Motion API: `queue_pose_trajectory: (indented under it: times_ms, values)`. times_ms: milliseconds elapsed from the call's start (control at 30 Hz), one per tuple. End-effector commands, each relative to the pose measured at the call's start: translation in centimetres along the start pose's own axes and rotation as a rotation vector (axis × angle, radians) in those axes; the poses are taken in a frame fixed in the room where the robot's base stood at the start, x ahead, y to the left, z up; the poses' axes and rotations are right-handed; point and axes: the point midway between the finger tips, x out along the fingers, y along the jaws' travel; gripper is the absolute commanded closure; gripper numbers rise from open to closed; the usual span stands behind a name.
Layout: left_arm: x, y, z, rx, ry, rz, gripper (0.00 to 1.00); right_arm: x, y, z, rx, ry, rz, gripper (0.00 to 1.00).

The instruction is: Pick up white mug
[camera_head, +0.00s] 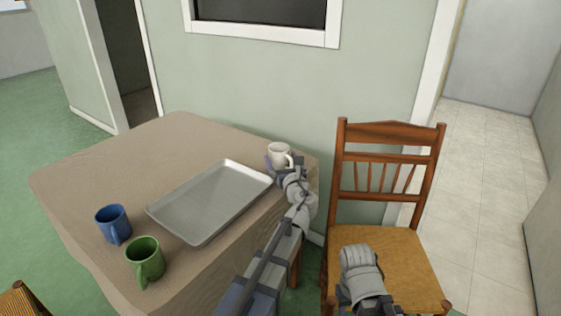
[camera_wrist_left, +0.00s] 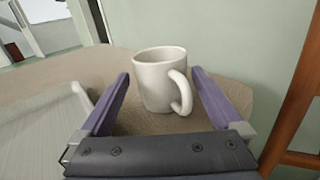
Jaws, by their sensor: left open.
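The white mug (camera_head: 278,154) stands upright on the table (camera_head: 180,135) near its far right corner, close to the wall. My left gripper (camera_head: 283,166) reaches to it from the front. In the left wrist view the white mug (camera_wrist_left: 158,80) stands between the two open purple fingers of my left gripper (camera_wrist_left: 163,85), its handle toward the right finger. I see no grip on it. My right gripper (camera_head: 362,290) is low at the bottom right, in front of the chair; its fingers cannot be made out.
A grey metal tray (camera_head: 210,200) lies on the table left of the white mug. A blue mug (camera_head: 113,223) and a green mug (camera_head: 145,261) stand at the front left. A wooden chair (camera_head: 385,255) stands right of the table. The wall (camera_head: 260,100) is close behind.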

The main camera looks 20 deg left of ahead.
Motion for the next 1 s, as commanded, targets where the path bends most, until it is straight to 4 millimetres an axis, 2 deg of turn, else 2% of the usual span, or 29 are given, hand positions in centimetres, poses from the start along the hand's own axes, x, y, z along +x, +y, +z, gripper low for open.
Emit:
queue_pose_trajectory:
  times_ms: [33, 100, 200, 433, 1000]
  values:
    - [1.1, -0.2, 0.0, 0.000, 0.000, 0.002, 0.00, 0.0, 0.0, 0.0, 0.000, 0.000, 0.000, 0.50]
    - [2.2, -0.2, 0.0, 0.000, 0.000, 0.002, 0.00, 0.0, 0.0, 0.0, 0.000, 0.000, 0.000, 0.50]
    - [3.2, -0.2, 0.0, 0.000, 0.000, 0.001, 0.00, 0.0, 0.0, 0.0, 0.000, 0.000, 0.000, 0.50]
    - [3.3, -0.1, 0.0, 0.000, 0.000, 0.000, 0.00, 0.0, 0.0, 0.0, 0.000, 0.000, 0.000, 0.50]
    - [3.2, -0.1, 0.0, 0.000, 0.000, 0.000, 0.64, 0.0, 0.0, 0.0, 0.000, 0.000, 0.000, 0.50]
